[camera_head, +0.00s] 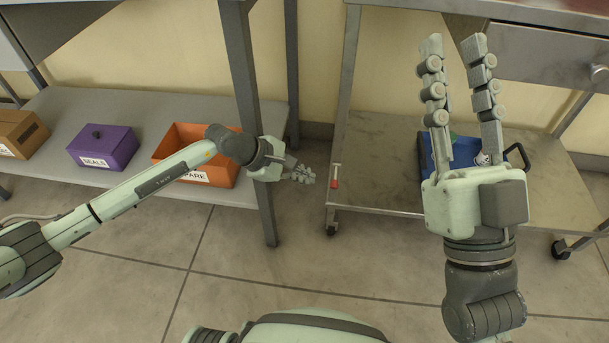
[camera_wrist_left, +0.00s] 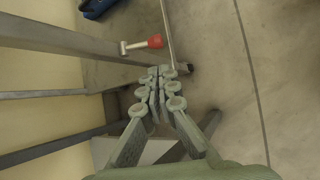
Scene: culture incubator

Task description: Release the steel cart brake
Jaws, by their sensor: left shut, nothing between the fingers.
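The steel cart (camera_head: 375,150) stands at the right, with its lower shelf low over the floor. The brake lever, with a red end (camera_head: 335,184), sits at the cart's near left corner above a caster (camera_head: 331,228). The lever also shows in the left wrist view (camera_wrist_left: 155,41), just beyond my fingertips. My left gripper (camera_head: 306,175) is shut and empty, a little left of the lever; they look apart. In the left wrist view its fingers (camera_wrist_left: 163,72) are together. My right gripper (camera_head: 455,48) is open and empty, raised in front of the cart.
A blue bin (camera_head: 425,160) sits on the cart's lower shelf, partly hidden by my right gripper. A grey shelf (camera_head: 75,110) at the left holds an orange bin (camera_head: 180,136), a purple box (camera_head: 104,148) and a brown box (camera_head: 20,132). The floor in front is clear.

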